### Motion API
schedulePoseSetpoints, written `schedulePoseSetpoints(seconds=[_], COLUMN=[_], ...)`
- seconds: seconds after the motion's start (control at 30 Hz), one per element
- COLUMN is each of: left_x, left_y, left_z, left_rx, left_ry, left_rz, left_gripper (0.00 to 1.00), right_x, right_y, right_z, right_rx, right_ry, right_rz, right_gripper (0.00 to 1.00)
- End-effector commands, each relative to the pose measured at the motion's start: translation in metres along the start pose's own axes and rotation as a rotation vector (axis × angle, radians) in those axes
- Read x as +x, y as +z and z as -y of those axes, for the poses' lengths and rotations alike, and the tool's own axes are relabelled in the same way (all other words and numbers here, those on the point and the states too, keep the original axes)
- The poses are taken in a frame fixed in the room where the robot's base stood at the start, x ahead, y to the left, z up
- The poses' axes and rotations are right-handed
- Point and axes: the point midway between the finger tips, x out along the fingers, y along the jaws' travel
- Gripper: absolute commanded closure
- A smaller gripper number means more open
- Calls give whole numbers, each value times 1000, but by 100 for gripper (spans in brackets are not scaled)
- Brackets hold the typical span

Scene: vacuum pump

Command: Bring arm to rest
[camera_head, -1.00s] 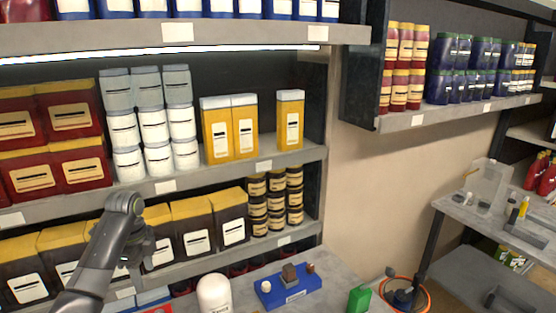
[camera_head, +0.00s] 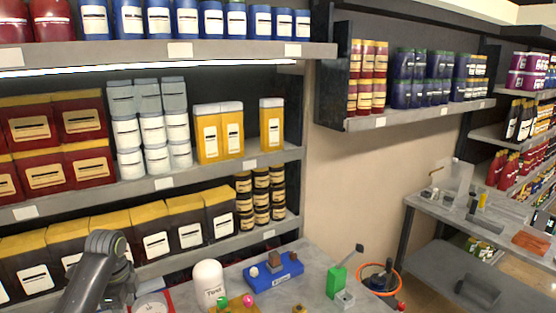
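My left arm (camera_head: 92,268) comes in from the lower left, grey with a dark joint at its top. It stands in front of the lower shelf of dark boxes with yellow tops. My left gripper (camera_head: 122,288) hangs at the right of this arm near the bottom edge. It is small and dark, and its fingers cannot be made out clearly. I see nothing plainly held in it. My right arm and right gripper are not in view.
A grey worktable (camera_head: 318,260) holds a white bottle (camera_head: 209,284), a blue block tray (camera_head: 275,272) and a green container (camera_head: 337,281). Stocked shelves (camera_head: 220,166) rise behind my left arm. A second table (camera_head: 470,216) is at the right.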

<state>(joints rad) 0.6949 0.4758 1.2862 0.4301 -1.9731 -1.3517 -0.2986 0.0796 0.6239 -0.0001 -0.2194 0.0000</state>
Motion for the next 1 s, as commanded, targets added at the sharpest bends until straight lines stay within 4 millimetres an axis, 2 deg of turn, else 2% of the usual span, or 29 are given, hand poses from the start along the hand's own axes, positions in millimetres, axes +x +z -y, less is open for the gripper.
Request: schedulePoseSetpoints(seconds=[0.17, 0.33, 0.5, 0.6, 0.77, 0.9, 1.0], left_x=[31, 67, 106, 122, 133, 129, 121], left_y=[-3, -7, -13, -15, -17, -15, -14], left_z=[-24, -60, -121, -160, -225, -276, -303], left_rx=[-83, -203, -398, -530, -758, -961, -1077], left_ry=[-16, -44, -93, -125, -173, -215, -240], left_rz=[13, 21, 12, -5, -44, -82, -106], left_gripper=[51, 51, 51, 51, 51, 51, 51], right_x=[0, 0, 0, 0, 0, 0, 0], right_y=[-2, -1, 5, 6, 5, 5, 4], right_z=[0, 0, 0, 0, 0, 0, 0], right_rx=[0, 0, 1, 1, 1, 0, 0], right_ry=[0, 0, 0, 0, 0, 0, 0], right_rz=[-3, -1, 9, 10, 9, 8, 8], right_gripper=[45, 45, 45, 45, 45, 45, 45])
